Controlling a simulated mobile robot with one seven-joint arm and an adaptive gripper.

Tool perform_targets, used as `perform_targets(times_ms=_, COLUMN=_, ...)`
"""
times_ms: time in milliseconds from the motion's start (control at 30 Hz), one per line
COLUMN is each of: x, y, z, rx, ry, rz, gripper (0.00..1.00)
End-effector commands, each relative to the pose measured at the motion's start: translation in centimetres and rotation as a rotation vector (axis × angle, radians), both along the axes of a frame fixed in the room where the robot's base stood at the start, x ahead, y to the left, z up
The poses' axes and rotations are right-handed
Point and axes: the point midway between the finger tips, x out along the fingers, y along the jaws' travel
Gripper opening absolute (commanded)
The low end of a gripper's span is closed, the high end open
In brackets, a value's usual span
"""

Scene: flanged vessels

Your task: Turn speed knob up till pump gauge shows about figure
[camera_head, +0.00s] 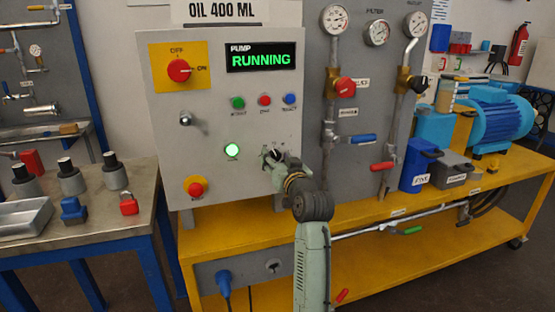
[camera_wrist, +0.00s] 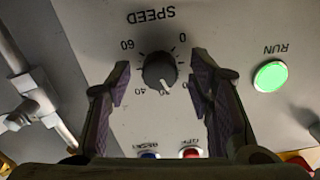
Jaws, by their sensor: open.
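The black speed knob (camera_wrist: 159,71) sits on a dial marked SPEED, seen upside down in the wrist view. Its white line points down, close to the 40 side of the scale; the exact figure is unclear. My gripper (camera_wrist: 161,82) is open, with one purple-padded finger on each side of the knob and a gap at both sides. In the head view my gripper (camera_head: 274,158) is at the panel's lower right, partly covering the knob. A round gauge (camera_head: 335,19) is at the top of the left pipe; its needle is too small to read.
The grey panel (camera_head: 160,110) has a RUNNING display (camera_head: 261,58), a lit green RUN lamp (camera_head: 232,151), a red stop button (camera_head: 195,187) and several small buttons. The red switch (camera_head: 179,70) points to ON. Two more gauges (camera_head: 377,33) (camera_head: 416,24) and pipework stand right.

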Motion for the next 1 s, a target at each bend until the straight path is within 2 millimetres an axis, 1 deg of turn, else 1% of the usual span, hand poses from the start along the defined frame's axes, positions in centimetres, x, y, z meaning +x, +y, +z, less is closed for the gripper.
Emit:
perform_targets(times_ms=167, x=-0.2, y=-0.1, z=0.0, rx=0.000, ry=0.000, rz=-0.001, gripper=0.48)
perform_targets(times_ms=267, x=-1.1, y=-0.4, z=0.0, rx=0.001, ry=-0.002, rz=-0.001, gripper=0.48)
perform_targets(times_ms=367, x=-2.8, y=-0.9, z=0.0, rx=0.001, ry=-0.002, rz=-0.001, gripper=0.48)
perform_targets(times_ms=600, x=-7.7, y=-2.6, z=0.0, rx=0.001, ry=-0.002, rz=-0.001, gripper=0.48)
perform_targets(times_ms=700, x=-9.4, y=-3.1, z=0.0, rx=0.000, ry=0.000, rz=-0.003, gripper=0.48)
perform_targets(times_ms=833, x=-10.8, y=-3.5, z=0.0, rx=0.000, ry=-0.001, rz=0.000, gripper=0.48)
perform_targets(times_ms=1000, x=-11.4, y=-3.7, z=0.0, rx=0.000, ry=0.001, rz=0.000, gripper=0.48)
